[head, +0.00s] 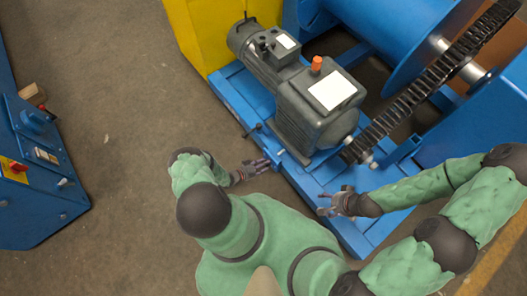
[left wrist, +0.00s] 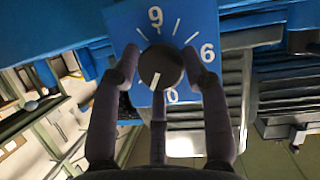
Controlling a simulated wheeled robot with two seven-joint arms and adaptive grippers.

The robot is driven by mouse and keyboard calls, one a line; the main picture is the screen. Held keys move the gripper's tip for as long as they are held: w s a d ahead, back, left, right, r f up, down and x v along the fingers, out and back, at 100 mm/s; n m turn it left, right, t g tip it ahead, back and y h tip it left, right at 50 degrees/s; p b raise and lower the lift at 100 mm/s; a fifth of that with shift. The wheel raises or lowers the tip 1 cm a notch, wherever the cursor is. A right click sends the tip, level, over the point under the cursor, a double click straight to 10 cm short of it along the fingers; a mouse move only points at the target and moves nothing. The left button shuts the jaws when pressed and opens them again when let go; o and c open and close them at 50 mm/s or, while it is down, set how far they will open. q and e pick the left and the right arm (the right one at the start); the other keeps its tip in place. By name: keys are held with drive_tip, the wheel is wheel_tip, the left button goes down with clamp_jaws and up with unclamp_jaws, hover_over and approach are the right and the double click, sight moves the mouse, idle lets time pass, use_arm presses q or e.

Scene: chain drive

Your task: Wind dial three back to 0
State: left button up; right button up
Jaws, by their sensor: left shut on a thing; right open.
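A dark round dial knob (left wrist: 161,67) sits on a blue plate (left wrist: 183,15) in the left wrist view. The figures 9, 6 and 0 show around it. Its white pointer line points down in the picture, just left of the 0. I cannot read which dial number it is. My left gripper (left wrist: 160,78) is shut on the knob, with a finger on each side and one below that hides part of the scale. In the head view my left gripper (head: 262,165) is at the blue base frame's near edge. My right gripper (head: 328,203) is open and empty beside the frame.
A grey motor and gearbox (head: 315,105) with an orange cap stand on the blue base frame (head: 235,95). A black chain (head: 420,90) runs up to a blue drum (head: 400,35). A blue control cabinet (head: 35,170) stands at left. The floor between is clear.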

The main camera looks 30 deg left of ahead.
use_arm(q)
drive_tip(key=n+h, duration=0.1)
drive_tip(key=n, duration=0.1)
drive_tip(key=a+n+h, duration=0.1)
drive_tip(key=n, duration=0.1)
drive_tip(key=shift+w+f, duration=0.15)
drive_tip(key=shift+a+n+h, duration=0.1)
drive_tip(key=shift+n+h, duration=0.2)
drive_tip(key=shift+h, duration=0.1)
idle(0.5)
drive_tip(key=o, duration=1.1)
drive_tip(key=shift+c, duration=0.2)
drive_tip(key=shift+d, duration=0.2)
drive_tip(key=v, duration=1.2)
